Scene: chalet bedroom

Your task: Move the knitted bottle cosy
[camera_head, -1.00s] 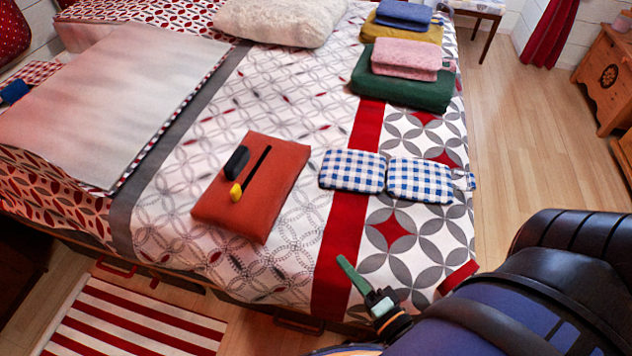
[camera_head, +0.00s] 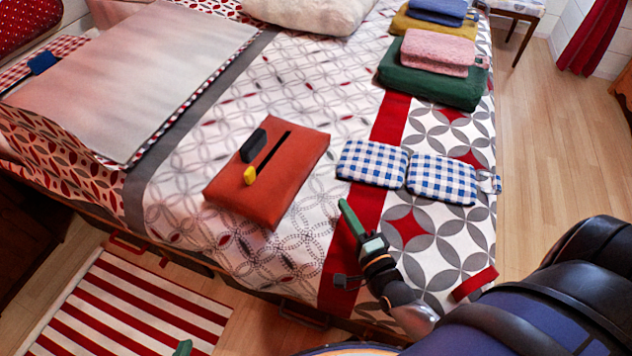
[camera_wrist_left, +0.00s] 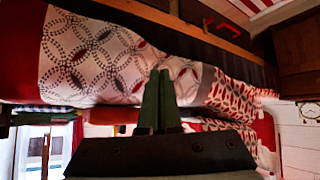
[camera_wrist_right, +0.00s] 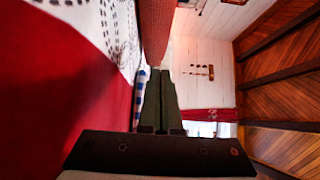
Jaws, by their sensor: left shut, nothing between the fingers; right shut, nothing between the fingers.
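The rust-red padded piece (camera_head: 285,178) lies flat on the bed; it has a textured face in the right wrist view (camera_wrist_right: 156,25) and may be the knitted bottle cosy, but I cannot tell for certain. A dark slot, a black block (camera_head: 253,145) and a yellow block (camera_head: 250,176) show on it. My right gripper (camera_head: 346,208) is shut and empty above the bed, right of this piece and apart from it. My left gripper (camera_head: 183,347) barely shows at the bottom edge; its fingers are shut and empty in the left wrist view (camera_wrist_left: 160,100).
Two blue checked pads (camera_head: 372,163) (camera_head: 442,179) lie just beyond my right gripper. Farther back are a pink piece (camera_head: 437,52) on a green one (camera_head: 430,85), and a blue piece (camera_head: 437,10) on a mustard one (camera_head: 432,25). The patterned bed between is clear.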

